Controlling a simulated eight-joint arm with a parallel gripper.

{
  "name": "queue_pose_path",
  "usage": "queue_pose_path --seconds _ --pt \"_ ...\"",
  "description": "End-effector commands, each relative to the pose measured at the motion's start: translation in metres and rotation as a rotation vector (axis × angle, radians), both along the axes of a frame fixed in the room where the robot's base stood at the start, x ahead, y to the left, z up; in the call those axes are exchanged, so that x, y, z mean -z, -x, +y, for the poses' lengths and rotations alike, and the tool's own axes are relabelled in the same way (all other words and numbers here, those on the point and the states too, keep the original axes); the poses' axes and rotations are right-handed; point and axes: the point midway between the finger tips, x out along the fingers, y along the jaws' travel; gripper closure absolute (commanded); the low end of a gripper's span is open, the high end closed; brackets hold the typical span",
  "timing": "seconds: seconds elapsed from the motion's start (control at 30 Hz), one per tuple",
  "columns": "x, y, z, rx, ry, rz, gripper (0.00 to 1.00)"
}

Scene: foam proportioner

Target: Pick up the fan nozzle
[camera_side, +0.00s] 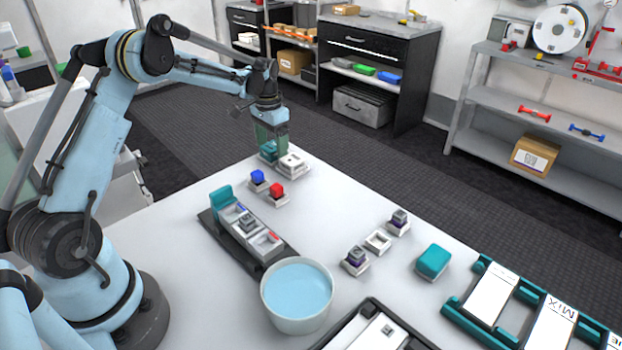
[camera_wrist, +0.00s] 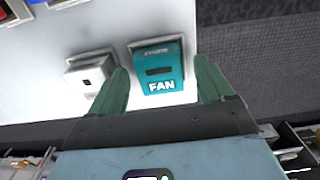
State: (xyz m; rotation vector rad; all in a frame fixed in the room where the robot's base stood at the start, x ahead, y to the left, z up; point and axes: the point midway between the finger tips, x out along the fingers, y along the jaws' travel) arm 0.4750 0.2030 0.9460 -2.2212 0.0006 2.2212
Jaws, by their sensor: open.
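The fan nozzle (camera_wrist: 157,71) is a teal block with a dark slot and the white word FAN, in the upper middle of the wrist view. It sits at a pale holder on the white table. In the side view the fan nozzle (camera_side: 268,152) is a teal shape at the table's far edge, partly hidden by my gripper (camera_side: 270,146). In the wrist view my gripper (camera_wrist: 165,82) is open, its two green fingers on either side of the fan nozzle's lower part. I cannot tell whether they touch it.
A white block with a dark hole (camera_wrist: 92,74) stands close left of the fan nozzle; it also shows in the side view (camera_side: 292,163). Blue (camera_side: 258,177) and red (camera_side: 276,189) blocks stand nearer. A bowl of blue liquid (camera_side: 297,287) is farther forward. The table ends just beyond the nozzle.

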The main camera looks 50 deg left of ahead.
Motion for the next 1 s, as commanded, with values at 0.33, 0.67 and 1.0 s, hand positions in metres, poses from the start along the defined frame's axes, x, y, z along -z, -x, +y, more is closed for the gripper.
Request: queue_pose_path --seconds 0.33,0.67,1.0 --pt "0.0025 0.0 -0.0002 0.0 0.0 0.0 0.31" --pt "0.0022 0.0001 -0.0001 0.0 0.0 0.0 0.78" --pt "-0.0029 0.0 -0.0001 0.0 0.0 0.0 0.79"
